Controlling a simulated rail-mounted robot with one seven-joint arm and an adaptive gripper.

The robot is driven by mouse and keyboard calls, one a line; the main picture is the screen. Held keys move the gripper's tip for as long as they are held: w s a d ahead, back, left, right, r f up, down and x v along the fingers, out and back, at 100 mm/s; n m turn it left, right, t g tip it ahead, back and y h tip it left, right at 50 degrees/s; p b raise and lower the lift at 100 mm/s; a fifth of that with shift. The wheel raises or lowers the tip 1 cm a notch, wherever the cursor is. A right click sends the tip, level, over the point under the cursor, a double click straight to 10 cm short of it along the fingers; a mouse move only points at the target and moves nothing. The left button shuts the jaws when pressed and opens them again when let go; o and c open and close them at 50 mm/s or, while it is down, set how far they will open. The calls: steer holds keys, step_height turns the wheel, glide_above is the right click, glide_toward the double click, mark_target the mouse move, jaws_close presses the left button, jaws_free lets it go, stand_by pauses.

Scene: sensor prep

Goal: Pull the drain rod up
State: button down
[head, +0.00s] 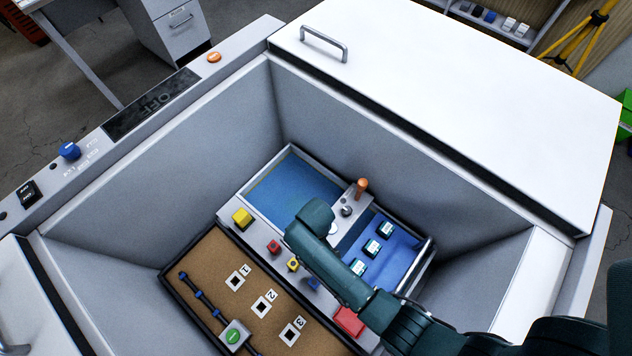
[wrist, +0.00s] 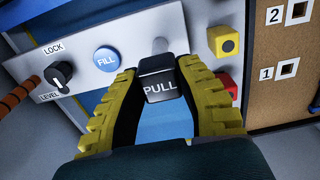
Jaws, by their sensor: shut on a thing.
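The drain rod's black handle (wrist: 158,85), marked PULL, sits between the yellow fingers of my gripper (wrist: 157,72) in the wrist view. The fingers are shut on it from both sides. A short pale stem (wrist: 160,46) shows behind the handle, at the grey panel (wrist: 140,28). How far the rod stands out is hard to tell. In the head view my dark green arm (head: 325,255) reaches over the divider between the blue compartments and hides the handle and the fingertips.
A blue FILL button (wrist: 106,59), a LOCK/LEVEL knob (wrist: 60,73) and an orange ribbed grip (wrist: 18,97) lie left of the handle. Yellow (wrist: 226,44) and red (wrist: 226,86) blocks are close on the right. The left blue compartment (head: 290,190) is clear; the right holds several small modules (head: 371,247).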

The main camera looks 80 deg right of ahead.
step_height(320, 180, up, 4)
steer(key=p, duration=0.2)
steer(key=shift+f+p, duration=0.25)
steer(key=shift+p, duration=0.1)
steer(key=shift+d+f, duration=0.1)
steer(key=c, duration=0.6)
jaws_free()
steer(key=shift+c, duration=0.2)
step_height(320, 180, up, 12)
